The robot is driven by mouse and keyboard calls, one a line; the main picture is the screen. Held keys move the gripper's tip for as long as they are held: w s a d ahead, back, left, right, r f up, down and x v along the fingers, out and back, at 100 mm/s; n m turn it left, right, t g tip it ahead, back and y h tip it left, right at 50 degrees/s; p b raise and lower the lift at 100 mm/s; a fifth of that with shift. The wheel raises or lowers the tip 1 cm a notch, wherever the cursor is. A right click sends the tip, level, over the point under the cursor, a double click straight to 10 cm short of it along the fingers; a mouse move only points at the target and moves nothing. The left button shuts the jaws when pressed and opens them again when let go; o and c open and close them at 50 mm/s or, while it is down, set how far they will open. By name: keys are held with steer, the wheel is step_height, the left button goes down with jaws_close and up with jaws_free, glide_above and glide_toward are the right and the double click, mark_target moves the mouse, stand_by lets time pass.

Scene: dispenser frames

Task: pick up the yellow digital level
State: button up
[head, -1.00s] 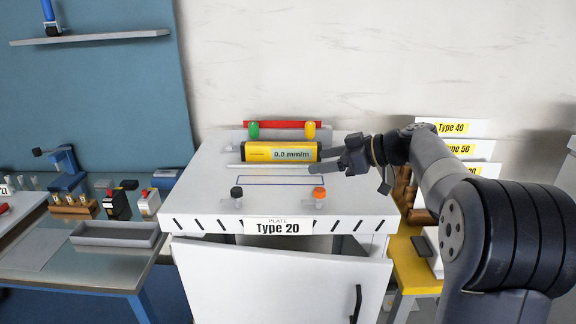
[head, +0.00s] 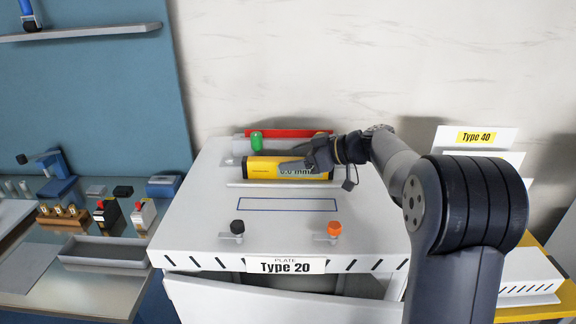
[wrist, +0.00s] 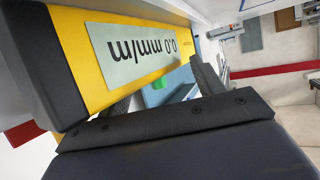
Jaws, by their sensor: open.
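The yellow digital level (head: 262,169) lies lengthwise near the back of the white Type 20 plate (head: 200,205), with black ends. My gripper (head: 290,159) reaches in from the right, and its fingers overlap the level's right half, hiding part of the 0.0 mm/m display. In the wrist view the level (wrist: 72,40) shows large and close, its display upside down. My gripper (wrist: 160,90) is open there, one dark finger on each side of the display's lower edge. I cannot tell whether either finger touches the level.
A green knob (head: 257,141) and a red bar (head: 290,133) stand behind the level. A black knob (head: 237,228) and an orange knob (head: 334,229) stand at the plate's front, around a bare blue-outlined rectangle. A cluttered bench with a grey tray (head: 105,252) is at left.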

steer(key=shift+s, duration=0.1)
jaws_close()
stand_by(0.5)
